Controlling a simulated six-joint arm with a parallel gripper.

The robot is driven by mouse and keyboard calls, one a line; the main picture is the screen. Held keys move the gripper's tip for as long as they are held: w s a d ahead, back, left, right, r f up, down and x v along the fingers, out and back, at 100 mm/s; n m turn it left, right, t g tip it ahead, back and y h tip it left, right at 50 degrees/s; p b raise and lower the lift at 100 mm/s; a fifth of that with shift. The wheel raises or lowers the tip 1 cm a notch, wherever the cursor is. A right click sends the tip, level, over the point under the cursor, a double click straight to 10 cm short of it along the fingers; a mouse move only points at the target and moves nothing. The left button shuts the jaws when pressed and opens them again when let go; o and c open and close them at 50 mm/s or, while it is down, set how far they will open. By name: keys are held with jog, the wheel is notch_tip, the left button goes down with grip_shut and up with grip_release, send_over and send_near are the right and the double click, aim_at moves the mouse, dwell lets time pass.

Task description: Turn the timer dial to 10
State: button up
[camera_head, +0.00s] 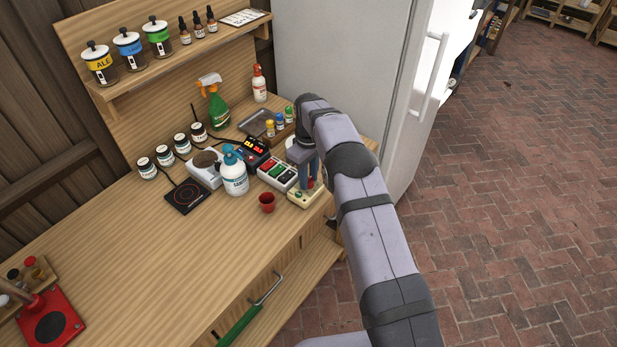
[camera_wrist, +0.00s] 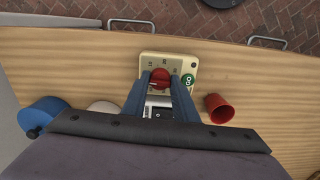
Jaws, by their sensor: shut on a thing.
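The timer (camera_wrist: 147,68) is a cream box with a red dial (camera_wrist: 160,79), printed numbers around the dial and a green round mark at one side. In the head view the timer (camera_head: 303,199) sits near the front right of the wooden bench, partly hidden by my arm. My gripper (camera_wrist: 171,84) reaches down from above with its two blue-grey fingers on either side of the red dial, shut on it. In the head view my gripper (camera_head: 307,183) stands over the timer. The dial's exact setting is too small to read.
A red cup (camera_head: 267,202) stands close beside the timer, also in the wrist view (camera_wrist: 219,108). A panel with coloured buttons (camera_head: 278,173), a white bottle with a blue top (camera_head: 234,176) and a fridge (camera_head: 340,60) are nearby. The bench front (camera_head: 160,270) is clear.

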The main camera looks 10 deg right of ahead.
aim_at(309, 179)
jog(key=m+b, duration=0.1)
jog(key=m, duration=0.3)
jog(key=shift+r+m+b, duration=0.1)
jog(key=shift+m+b, duration=0.25)
jog(key=shift+m, duration=2.05)
jog(key=o, duration=0.8)
jog(key=shift+r, duration=0.1)
notch_tip(309, 179, up, 7)
jog(key=shift+f+b, duration=0.2)
jog(key=shift+b, duration=0.85)
jog(key=shift+r, duration=0.3)
